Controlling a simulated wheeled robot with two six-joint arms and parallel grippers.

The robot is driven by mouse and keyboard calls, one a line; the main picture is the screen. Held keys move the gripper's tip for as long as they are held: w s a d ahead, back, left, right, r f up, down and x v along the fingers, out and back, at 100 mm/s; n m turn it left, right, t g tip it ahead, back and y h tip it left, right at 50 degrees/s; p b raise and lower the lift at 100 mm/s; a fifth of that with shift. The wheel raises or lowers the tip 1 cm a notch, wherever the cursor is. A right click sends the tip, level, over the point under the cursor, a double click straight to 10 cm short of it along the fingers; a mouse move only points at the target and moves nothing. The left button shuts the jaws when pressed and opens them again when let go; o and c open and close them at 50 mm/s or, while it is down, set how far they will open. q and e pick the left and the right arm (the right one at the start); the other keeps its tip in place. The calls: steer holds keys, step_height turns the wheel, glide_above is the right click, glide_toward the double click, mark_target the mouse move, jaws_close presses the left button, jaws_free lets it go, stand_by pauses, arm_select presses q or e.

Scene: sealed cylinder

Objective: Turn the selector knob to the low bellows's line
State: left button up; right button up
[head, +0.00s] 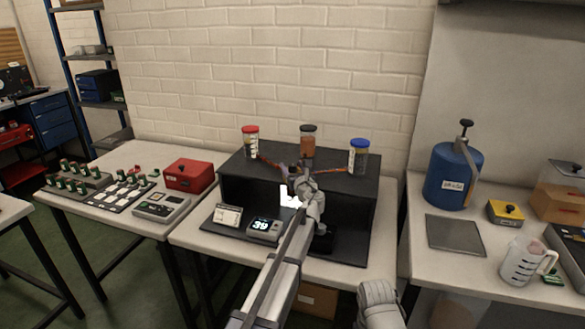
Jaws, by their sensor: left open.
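Three capped clear cylinders stand along the back of a black bench unit (235,185): one red-capped (250,145), one with a dark cap and orange body (308,145), one blue-capped (358,160). Coloured lines run from the red and blue ones toward the middle. Which is the low bellows I cannot tell. The selector knob is not clearly visible; my left gripper and wrist cover the middle of the unit. My left gripper (290,196) is open at the unit's front, with pale fingers. Contact cannot be told. My right gripper is not visible; only part of that arm shows.
A display reading 39 (265,228) and a small card (228,215) stand on the unit's front ledge. A red box (189,175) and button panels are on the left table. On the right table are a blue canister (452,175), a grey plate (455,234) and a jug (522,262).

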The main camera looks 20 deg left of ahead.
arm_select(q)
jaws_close()
stand_by(0.4)
steer(key=shift+d+n+y, duration=0.1)
steer(key=shift+n+y, duration=0.2)
steer(key=shift+y, duration=0.1)
steer(key=shift+w+n+g+y, duration=0.15)
steer(key=shift+n+g+y, duration=0.35)
steer(key=shift+g+y, duration=0.15)
steer(key=n+g+y, duration=0.4)
steer(key=g, duration=0.1)
steer(key=shift+w+n+g, duration=0.15)
steer(key=shift+n+g, duration=0.15)
steer(key=shift+g, duration=0.05)
steer(key=n+g+y, duration=0.1)
steer(key=n+g, duration=0.1)
steer(key=n+g+y, duration=0.1)
steer(key=g, duration=0.2)
steer(key=shift+n+g, duration=0.3)
steer(key=shift+n, duration=0.1)
steer(key=shift+s+n+g, duration=0.25)
steer(key=shift+n+g, duration=0.55)
steer(key=shift+g, duration=0.5)
steer(key=shift+s+n+g, duration=0.1)
steer(key=shift+n+g, duration=0.2)
steer(key=shift+g, duration=0.2)
